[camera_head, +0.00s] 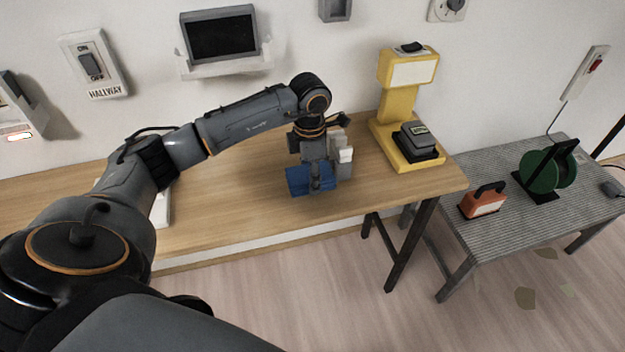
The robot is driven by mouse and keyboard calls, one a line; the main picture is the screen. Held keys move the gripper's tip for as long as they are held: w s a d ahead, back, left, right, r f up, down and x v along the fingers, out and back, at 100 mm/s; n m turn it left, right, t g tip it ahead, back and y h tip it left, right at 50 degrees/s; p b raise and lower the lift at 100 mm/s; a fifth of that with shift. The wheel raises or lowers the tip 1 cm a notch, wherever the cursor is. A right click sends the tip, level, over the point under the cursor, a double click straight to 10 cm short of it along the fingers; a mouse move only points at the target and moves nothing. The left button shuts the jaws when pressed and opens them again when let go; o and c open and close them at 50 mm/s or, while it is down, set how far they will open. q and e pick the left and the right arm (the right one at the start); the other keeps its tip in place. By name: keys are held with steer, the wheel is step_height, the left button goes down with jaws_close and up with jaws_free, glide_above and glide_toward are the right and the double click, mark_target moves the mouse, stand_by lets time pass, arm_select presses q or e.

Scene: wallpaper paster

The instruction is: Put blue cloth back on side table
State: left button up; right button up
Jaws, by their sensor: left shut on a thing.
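The blue cloth (296,182) is at the wooden table, under my left gripper (316,184). The left gripper points down and is shut on the cloth. The gripper covers the middle of the cloth, and I cannot tell whether the cloth still touches the tabletop. The side table (455,236) is the lower grey ridged table at the right, apart from the wooden table. My right gripper is not in view.
The wooden table (245,200) carries a yellow stand (395,100) with a dark block (416,139). A small pale object (345,156) is close beside the gripper. An orange tool (484,203) and a green reel (540,172) occupy the side table; its front left is bare.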

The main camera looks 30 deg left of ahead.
arm_select(q)
steer(key=shift+w+f, duration=0.25)
steer(key=shift+f, duration=0.05)
steer(key=f, duration=0.1)
steer(key=f+p, duration=0.1)
steer(key=f, duration=0.1)
steer(key=shift+w, duration=0.4)
steer(key=shift+a+f, duration=0.1)
steer(key=shift+f, duration=0.1)
steer(key=shift+f, duration=0.1)
steer(key=shift+f+b, duration=0.3)
steer(key=shift+f, duration=0.1)
steer(key=o, duration=1.2)
steer(key=shift+r, duration=0.1)
